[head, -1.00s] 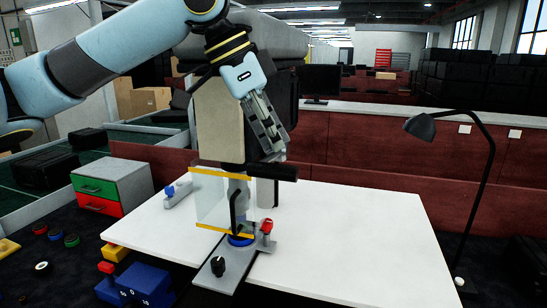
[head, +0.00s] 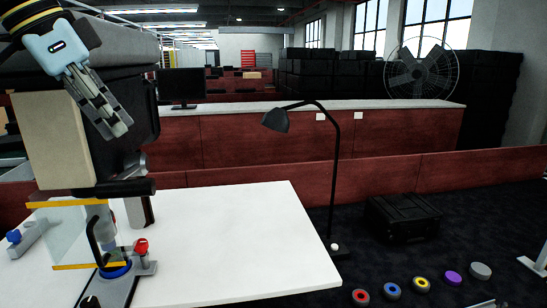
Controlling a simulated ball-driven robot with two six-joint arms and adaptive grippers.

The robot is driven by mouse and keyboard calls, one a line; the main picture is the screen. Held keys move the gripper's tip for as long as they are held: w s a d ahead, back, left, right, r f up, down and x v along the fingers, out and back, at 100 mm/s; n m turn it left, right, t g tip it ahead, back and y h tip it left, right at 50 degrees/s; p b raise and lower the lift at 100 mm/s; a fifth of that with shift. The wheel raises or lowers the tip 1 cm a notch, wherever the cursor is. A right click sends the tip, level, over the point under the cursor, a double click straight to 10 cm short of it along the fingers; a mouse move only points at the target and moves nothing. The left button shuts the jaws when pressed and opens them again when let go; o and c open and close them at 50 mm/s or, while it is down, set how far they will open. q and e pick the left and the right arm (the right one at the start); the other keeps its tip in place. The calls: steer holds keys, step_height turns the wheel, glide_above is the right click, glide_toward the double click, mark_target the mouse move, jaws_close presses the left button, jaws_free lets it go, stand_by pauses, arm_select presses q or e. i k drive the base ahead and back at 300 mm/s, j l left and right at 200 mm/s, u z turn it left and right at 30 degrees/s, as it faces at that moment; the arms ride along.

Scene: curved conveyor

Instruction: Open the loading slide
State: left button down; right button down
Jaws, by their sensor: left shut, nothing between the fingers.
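My left gripper (head: 118,127) hangs at the upper left, in front of the machine's dark body as seen from here. Its fingers are shut and empty, pointing down to the right. It is apart from the machine's base. The machine on the white table (head: 235,235) has a clear guard with yellow edges (head: 62,232), a black curved handle (head: 93,238), a blue ring (head: 114,271) and a red knob (head: 141,246). A grey plate (head: 122,287) with a black knob (head: 90,301), possibly the loading slide, is partly cut off by the bottom edge. My right gripper is out of view.
A grey block with a blue knob (head: 15,237) lies at far left. A black floor lamp (head: 333,180) stands right of the table. A black case (head: 403,217) and several coloured discs (head: 421,284) lie on the dark floor. The table's right half is clear.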

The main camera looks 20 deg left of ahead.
mark_target(101, 292)
steer(key=k, duration=1.5)
